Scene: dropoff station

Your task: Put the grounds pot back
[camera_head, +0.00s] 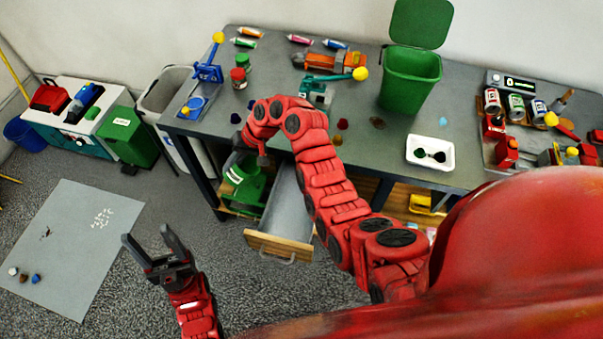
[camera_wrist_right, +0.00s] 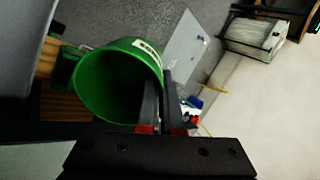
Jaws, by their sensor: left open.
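The grounds pot appears to be the green round pot with a white label (camera_head: 248,187). In the head view it is at the near left end of the bench, below the top and left of the open drawer (camera_head: 290,207). In the right wrist view the pot (camera_wrist_right: 105,85) shows its dark open mouth. My right gripper (camera_head: 250,153) is at its rim, with one finger inside the wall and one outside, shut on it. The pot's underside is hidden. My left gripper (camera_head: 150,250) is open and empty above the floor, left of the drawer.
The bench top (camera_head: 290,150) holds a green lidded bin (camera_head: 410,80), a white tray (camera_head: 430,152) and several tools and cans. The drawer juts out over the floor. A grey bin (camera_head: 165,95) and green box (camera_head: 128,137) stand left. A grey mat (camera_head: 75,230) lies on the floor.

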